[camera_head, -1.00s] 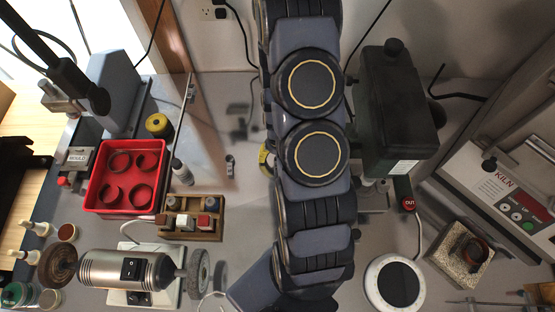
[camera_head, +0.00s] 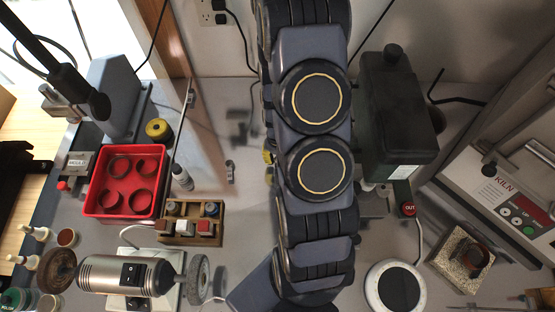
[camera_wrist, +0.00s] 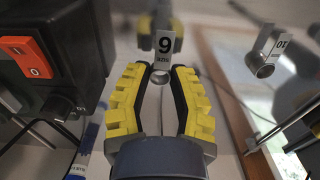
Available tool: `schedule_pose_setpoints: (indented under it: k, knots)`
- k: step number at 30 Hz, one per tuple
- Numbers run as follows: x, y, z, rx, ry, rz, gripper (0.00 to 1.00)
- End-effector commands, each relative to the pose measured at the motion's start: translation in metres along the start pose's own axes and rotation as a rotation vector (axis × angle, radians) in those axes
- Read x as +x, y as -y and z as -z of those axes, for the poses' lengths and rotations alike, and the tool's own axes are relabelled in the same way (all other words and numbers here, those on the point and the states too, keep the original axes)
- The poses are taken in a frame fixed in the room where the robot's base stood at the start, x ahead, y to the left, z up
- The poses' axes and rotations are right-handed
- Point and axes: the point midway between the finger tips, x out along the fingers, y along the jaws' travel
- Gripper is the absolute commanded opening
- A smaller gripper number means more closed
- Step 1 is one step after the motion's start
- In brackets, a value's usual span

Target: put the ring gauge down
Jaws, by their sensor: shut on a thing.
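In the wrist view, my gripper (camera_wrist: 160,76) has its two yellow-padded fingers closed in on a small metal ring gauge (camera_wrist: 160,77). Its white tag, reading 9 or 6, stands just beyond the fingertips. Whether the ring touches the bench is unclear. In the head view my arm hides the held gauge; only a bit of yellow finger (camera_head: 267,156) shows at the arm's left edge. A second ring gauge (camera_wrist: 264,66) with a tag reading 10 is apart to the right in the wrist view; a small metal ring piece (camera_head: 230,172) in the head view seems to be it.
A dark machine with an orange switch (camera_wrist: 30,57) stands close on the gripper's left in the wrist view.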

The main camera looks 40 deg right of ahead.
Motion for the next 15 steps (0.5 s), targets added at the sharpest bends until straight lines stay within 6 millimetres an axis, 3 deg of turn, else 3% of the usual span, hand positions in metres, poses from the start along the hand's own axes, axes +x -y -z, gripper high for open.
schedule_pose_setpoints:
  k: [6, 15]
  knots:
    - [-0.039, 0.0, 0.002, 0.001, -0.007, 0.002, 0.01]
    - [-0.071, 0.0, 0.001, 0.001, -0.002, 0.001, 0.01]
